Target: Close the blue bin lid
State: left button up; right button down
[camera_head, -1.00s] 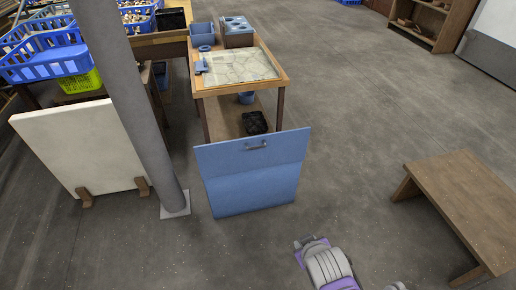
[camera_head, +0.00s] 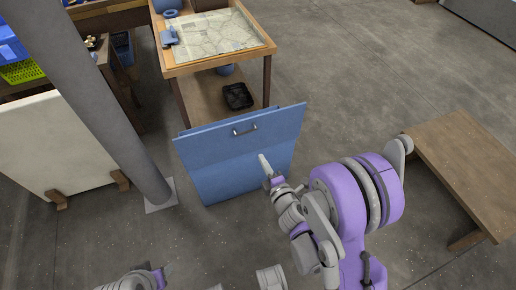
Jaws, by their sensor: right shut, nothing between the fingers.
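The blue bin (camera_head: 228,182) stands on the floor in the middle of the head view. Its blue lid panel (camera_head: 205,147) has a small dark metal handle (camera_head: 245,129) near the top edge. The panel stands up at a slant above the front wall, and I cannot see into the bin behind it. My right gripper (camera_head: 265,164) is shut and empty. It points up and left, in front of the bin's right part and below the handle; I cannot tell whether it touches. Only a purple and grey part of my left arm shows at the bottom left; its gripper is out of view.
A wooden table (camera_head: 189,68) with a map-like sheet stands behind the bin, a black tray (camera_head: 238,97) on its lower shelf. A grey post (camera_head: 95,105) and white board (camera_head: 55,150) are at left. A wooden bench (camera_head: 465,165) is at right.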

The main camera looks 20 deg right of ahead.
aim_at(246, 132)
jog(key=w+f, duration=0.2)
jog(key=w, duration=1)
jog(key=shift+w+a, duration=0.3)
jog(key=shift+w, duration=0.1)
jog(key=shift+a, duration=0.1)
